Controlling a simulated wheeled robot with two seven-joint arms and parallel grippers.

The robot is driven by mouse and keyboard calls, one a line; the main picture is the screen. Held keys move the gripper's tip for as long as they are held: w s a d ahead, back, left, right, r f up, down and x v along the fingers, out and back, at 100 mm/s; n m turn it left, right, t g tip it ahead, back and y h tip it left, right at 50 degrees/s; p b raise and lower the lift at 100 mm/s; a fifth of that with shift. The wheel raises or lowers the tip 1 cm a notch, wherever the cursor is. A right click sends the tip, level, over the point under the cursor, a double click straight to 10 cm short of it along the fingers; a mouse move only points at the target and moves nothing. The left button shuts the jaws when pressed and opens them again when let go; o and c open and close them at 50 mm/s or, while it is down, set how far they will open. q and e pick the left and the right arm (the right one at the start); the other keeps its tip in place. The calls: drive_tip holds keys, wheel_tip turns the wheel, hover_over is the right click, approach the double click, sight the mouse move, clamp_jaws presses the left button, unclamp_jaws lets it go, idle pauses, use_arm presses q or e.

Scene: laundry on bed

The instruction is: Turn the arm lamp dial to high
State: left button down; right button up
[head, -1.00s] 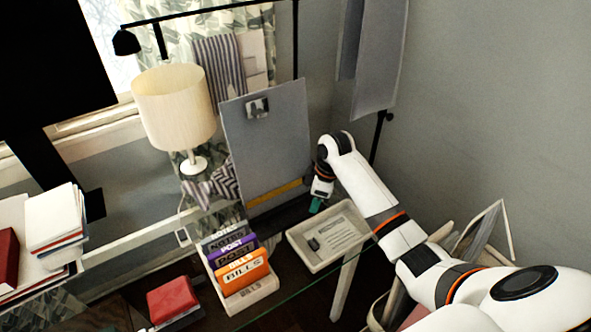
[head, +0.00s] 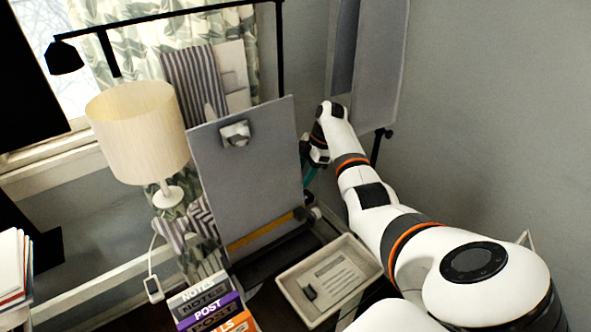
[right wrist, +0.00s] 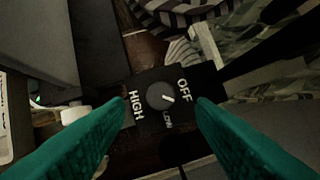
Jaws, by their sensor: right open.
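The black arm lamp (head: 66,57) shows in the head view at the upper left, with a long boom and a pole running down behind a grey clipboard. Its dial (right wrist: 160,95) is a round dark knob on a black panel, marked HIGH, LOW and OFF, in the right wrist view. The knob's white mark points to the lower right, between LOW and OFF. My right gripper (right wrist: 158,108) is open, its green fingers on either side of the dial and apart from it. In the head view it is beside the clipboard's right edge. The dial is hidden there. My left gripper is not in view.
The upright clipboard (head: 245,180) stands just left of my right gripper. A white tray (head: 373,268) lies below it. A letter sorter (head: 208,300) and a cream table lamp (head: 138,130) stand to the left. A grey wall (head: 480,120) is at right.

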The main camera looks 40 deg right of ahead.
drive_tip(key=x, duration=0.5)
drive_tip(key=shift+d, duration=0.15)
drive_tip(key=c, duration=1)
